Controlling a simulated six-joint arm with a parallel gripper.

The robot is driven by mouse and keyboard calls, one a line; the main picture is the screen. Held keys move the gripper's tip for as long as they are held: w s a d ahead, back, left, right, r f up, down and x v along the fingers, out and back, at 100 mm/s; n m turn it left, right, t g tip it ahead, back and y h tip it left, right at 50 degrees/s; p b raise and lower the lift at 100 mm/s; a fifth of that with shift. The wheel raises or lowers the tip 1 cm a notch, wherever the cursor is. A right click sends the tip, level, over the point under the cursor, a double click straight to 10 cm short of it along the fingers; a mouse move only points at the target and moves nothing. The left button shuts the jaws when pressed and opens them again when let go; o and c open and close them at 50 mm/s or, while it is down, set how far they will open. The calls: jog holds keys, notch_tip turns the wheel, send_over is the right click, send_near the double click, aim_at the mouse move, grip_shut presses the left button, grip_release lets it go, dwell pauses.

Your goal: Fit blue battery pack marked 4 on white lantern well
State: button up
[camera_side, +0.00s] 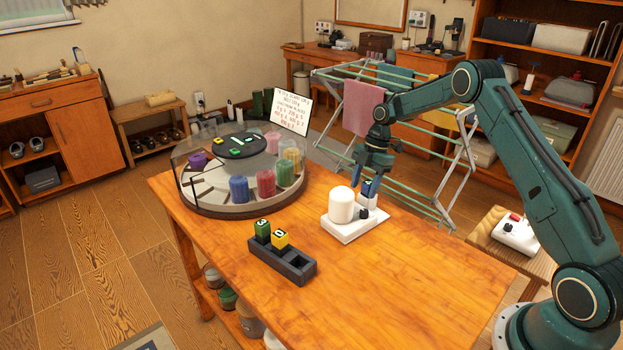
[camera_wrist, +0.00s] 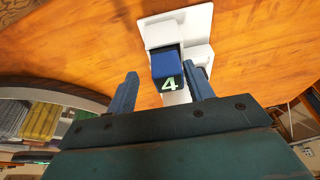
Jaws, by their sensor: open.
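The blue battery pack (camera_wrist: 167,68), marked with a pale 4, stands upright at the lantern well. Its lower end is hidden, so I cannot tell how deep it sits. My gripper (camera_wrist: 163,84) is open, with one finger on each side of the pack and a visible gap on the left. In the side view my gripper (camera_side: 370,181) is directly above the well, partly covering the pack.
A dark battery rack (camera_side: 283,263) holds a green pack (camera_side: 262,230) and a yellow pack (camera_side: 280,239), with empty slots at its right. A round carousel (camera_side: 225,209) with coloured cylinders stands at the table's far left. A sign (camera_side: 292,110) stands behind it. The table's front right is clear.

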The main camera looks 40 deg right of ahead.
jog(key=v, duration=1.3)
jog(key=shift+w+a+r, duration=0.25)
jog(key=shift+w+r, duration=0.1)
jog(key=shift+r, duration=0.1)
dwell(0.5)
